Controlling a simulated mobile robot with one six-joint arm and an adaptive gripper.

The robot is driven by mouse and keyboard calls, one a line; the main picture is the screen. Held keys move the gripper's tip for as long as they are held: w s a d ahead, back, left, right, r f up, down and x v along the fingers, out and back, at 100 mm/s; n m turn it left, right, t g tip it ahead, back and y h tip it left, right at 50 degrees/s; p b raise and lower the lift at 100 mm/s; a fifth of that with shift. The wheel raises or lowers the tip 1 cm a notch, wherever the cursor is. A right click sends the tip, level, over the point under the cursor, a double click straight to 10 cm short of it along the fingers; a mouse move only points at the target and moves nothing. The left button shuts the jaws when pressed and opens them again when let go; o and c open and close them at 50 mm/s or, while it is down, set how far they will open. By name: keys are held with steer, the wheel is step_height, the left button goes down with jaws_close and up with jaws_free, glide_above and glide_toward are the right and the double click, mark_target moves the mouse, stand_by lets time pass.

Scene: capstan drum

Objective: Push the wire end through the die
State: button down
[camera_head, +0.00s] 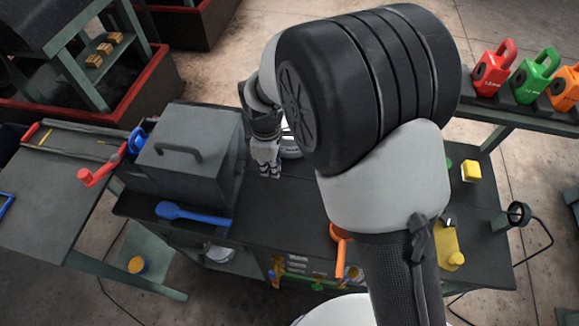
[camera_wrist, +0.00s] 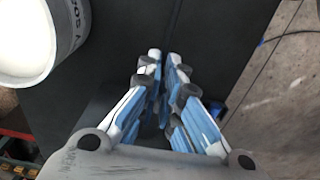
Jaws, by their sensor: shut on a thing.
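My gripper (camera_head: 266,168) is low over the dark bench, just right of the grey box (camera_head: 197,145). In the wrist view its blue and white fingers (camera_wrist: 163,60) converge with their tips close together over a dark surface. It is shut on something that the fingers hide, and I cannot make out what. I cannot pick out the wire end or the die for certain. A black ring (camera_head: 518,213) stands at the bench's right end with a dark line trailing from it; I cannot tell whether it belongs to the task.
A white cylinder (camera_wrist: 35,40) stands close left of my gripper in the wrist view. A blue spoon-shaped tool (camera_head: 190,213) lies before the grey box. A yellow block (camera_head: 471,171), a yellow container (camera_head: 447,247) and an orange tool (camera_head: 341,245) are right. My arm hides the bench's middle.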

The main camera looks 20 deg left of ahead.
steer(key=shift+a, duration=0.1)
steer(key=c, duration=1.8)
jaws_free()
step_height(320, 180, up, 12)
